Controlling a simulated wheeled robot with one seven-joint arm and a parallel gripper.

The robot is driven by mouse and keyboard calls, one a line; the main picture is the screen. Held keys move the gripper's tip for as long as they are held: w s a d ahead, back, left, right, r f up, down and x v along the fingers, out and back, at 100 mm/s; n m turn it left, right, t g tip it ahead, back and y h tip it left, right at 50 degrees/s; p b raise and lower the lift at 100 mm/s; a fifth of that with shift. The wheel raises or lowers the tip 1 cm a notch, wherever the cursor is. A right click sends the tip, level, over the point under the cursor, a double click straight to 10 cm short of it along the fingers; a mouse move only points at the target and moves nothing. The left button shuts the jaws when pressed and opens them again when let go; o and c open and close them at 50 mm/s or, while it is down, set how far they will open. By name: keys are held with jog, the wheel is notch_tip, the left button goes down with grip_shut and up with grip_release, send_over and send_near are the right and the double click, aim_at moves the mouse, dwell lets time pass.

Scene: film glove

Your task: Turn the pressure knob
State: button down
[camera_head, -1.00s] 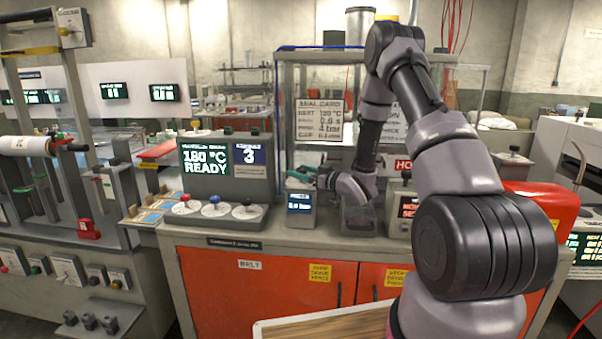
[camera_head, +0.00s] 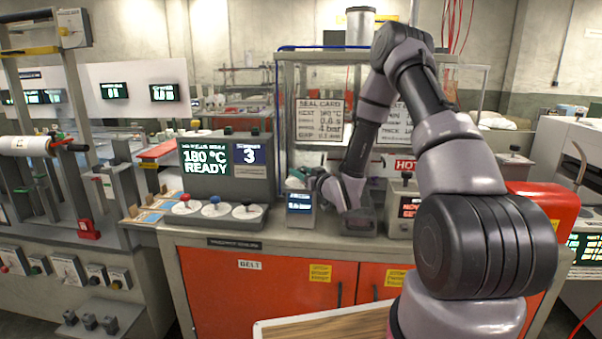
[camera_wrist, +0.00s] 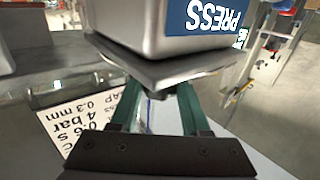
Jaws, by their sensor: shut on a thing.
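The small grey pressure unit (camera_head: 300,222) with a lit blue display (camera_head: 299,202) stands on the bench, right of the sealing console. In the wrist view its housing (camera_wrist: 150,25) shows upside down with a blue "PRESS" label (camera_wrist: 215,16). My gripper (camera_head: 297,180) is at the top of this unit. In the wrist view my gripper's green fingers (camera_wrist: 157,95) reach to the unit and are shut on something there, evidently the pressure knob. The knob itself is hidden. The display's number is too blurred to read.
The console (camera_head: 225,160) left of the unit reads 180 °C READY and 3. A seal card (camera_head: 320,120) behind lists 4 bar. A grey box (camera_head: 358,222) and a HOT unit (camera_head: 402,215) stand close on the right.

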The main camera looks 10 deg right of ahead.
jog(key=m+t+h, duration=0.1)
jog(key=m+h, duration=0.2)
jog(key=h, duration=0.2)
jog(key=shift+m+h, duration=1)
jog(key=shift+h, duration=0.7)
jog(key=shift+c, duration=1.9)
grip_release()
jog(key=s, duration=1)
jog(key=shift+s+a, duration=0.4)
